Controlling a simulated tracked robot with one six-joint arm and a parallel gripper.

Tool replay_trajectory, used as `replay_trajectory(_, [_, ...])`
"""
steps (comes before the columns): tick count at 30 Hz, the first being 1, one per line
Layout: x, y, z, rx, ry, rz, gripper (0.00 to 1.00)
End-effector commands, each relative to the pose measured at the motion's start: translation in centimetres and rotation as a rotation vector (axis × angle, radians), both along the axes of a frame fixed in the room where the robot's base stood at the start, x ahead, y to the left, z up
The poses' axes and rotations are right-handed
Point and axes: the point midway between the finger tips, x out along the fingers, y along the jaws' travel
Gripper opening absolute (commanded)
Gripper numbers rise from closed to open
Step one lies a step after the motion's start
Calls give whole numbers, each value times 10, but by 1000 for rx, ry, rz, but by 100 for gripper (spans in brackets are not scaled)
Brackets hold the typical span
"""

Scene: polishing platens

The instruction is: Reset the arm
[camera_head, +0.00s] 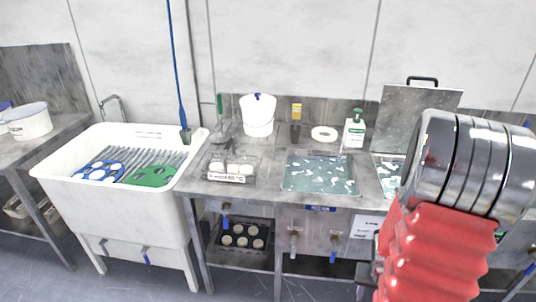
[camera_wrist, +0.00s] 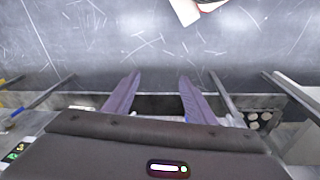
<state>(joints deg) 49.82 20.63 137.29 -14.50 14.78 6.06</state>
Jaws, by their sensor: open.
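My gripper (camera_wrist: 159,78) shows in the wrist view as two purple-grey fingers, spread apart with nothing between them. Beyond the fingertips is a dark grey, scratched surface (camera_wrist: 110,40), and the fingers appear clear of it. In the head view, my arm with its red bellows and metal joint rises at the right. My gripper's fingers are not visible there.
A steel bench (camera_head: 262,196) stands along the wall, with a water-filled basin (camera_head: 320,165), a white bucket (camera_head: 257,116), and a green-capped bottle (camera_head: 354,132). A white sink (camera_head: 115,210) holds blue and green discs. My arm hides part of the bench's right end.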

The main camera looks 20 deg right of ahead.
Motion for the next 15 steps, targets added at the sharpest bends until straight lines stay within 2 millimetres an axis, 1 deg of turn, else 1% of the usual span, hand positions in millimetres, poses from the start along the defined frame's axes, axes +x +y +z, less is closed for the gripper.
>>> replay_trajectory(1, [5,7,13,0,6,17,51])
replay_trajectory(3, [8,19,27,6,18,37,51])
replay_trajectory(8, [15,45,60,19,38,83,51])
replay_trajectory(15, [24,89,106,35,48,158,51])
